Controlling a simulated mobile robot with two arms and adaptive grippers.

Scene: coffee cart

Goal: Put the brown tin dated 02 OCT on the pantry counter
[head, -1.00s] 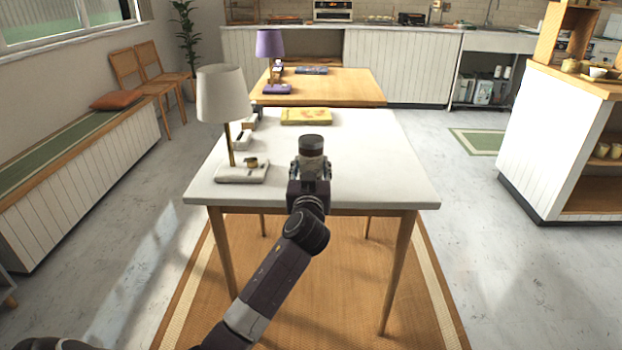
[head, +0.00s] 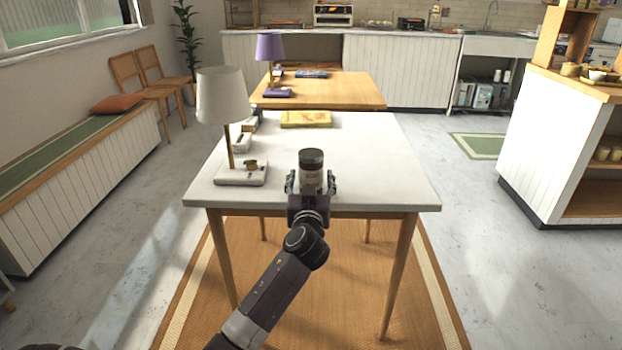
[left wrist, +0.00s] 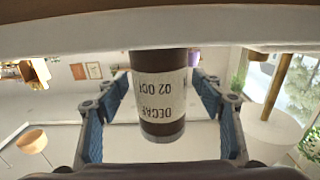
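The tin (head: 311,172) has a dark brown lid and a pale label, and stands upright at the near part of the white table (head: 375,150). In the left wrist view the brown tin (left wrist: 160,92) appears upside down, and its label reads DECAF and 02 OCT. My left gripper (head: 311,184) is open around the tin, with a finger on each side. The left wrist view shows a gap between the tin and each blue finger pad. My right gripper is not in view.
A white lamp (head: 222,95) stands left of the tin, and a yellow book (head: 306,119) lies behind it. A wooden table (head: 350,88) with a purple lamp (head: 270,47) stands beyond. Counters line the back wall (head: 400,68) and right side (head: 545,135). The table right of the tin is clear.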

